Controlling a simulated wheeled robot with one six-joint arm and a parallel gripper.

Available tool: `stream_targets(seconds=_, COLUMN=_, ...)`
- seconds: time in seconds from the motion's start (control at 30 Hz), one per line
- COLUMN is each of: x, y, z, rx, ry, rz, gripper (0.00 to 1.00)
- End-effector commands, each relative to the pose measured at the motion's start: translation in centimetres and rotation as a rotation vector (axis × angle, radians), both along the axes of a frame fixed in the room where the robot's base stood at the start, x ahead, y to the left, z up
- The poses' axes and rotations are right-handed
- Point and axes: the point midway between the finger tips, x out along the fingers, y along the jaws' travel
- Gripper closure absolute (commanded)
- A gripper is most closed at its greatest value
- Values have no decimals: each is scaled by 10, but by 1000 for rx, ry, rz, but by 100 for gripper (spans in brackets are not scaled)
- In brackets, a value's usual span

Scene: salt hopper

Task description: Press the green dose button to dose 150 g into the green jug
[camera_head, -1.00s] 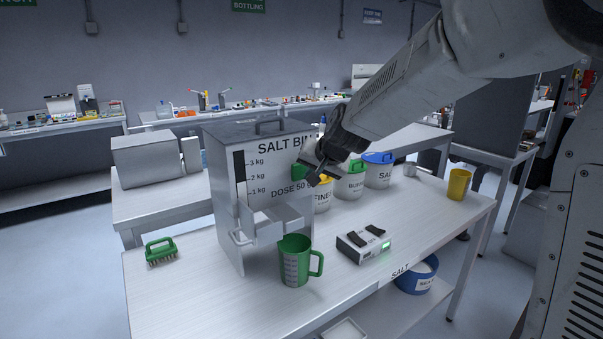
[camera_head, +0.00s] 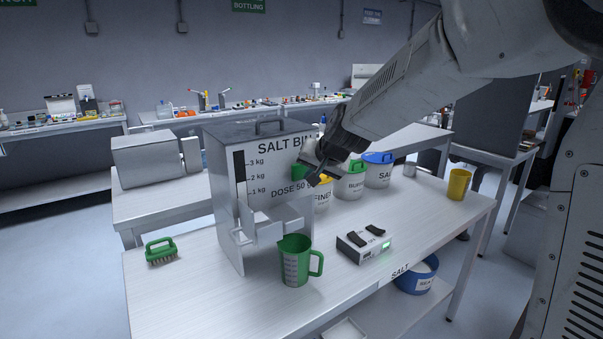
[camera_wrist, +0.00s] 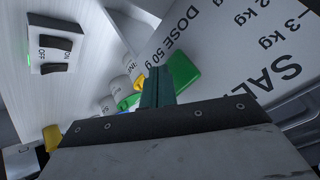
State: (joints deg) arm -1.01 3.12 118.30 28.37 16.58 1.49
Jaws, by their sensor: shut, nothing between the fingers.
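The grey salt bin (camera_head: 226,215) stands on the white table, its front marked "DOSE 50 g". The green dose button (camera_head: 299,172) shows on its front, partly covered by my gripper (camera_head: 318,180). In the wrist view, the green button (camera_wrist: 183,76) is right beside my fingers (camera_wrist: 157,88); I cannot tell whether they touch it. My gripper is shut and empty. The green jug (camera_head: 296,265) stands upright in front of the bin, by the metal chute (camera_head: 268,228), its handle to the right. The jug's contents are hidden.
A switch box (camera_head: 363,246) with a green light sits right of the jug. A green brush (camera_head: 161,251) lies at left. White buckets with green (camera_head: 350,184) and blue (camera_head: 378,175) lids and a yellow cup (camera_head: 459,184) stand behind. The table's front is clear.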

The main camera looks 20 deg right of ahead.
Motion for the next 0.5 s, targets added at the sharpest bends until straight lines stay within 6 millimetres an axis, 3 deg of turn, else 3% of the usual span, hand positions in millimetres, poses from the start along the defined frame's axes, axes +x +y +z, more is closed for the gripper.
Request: stream_targets(seconds=0.5, x=8, y=3, z=0, rx=0, ry=0, rz=0, gripper=100)
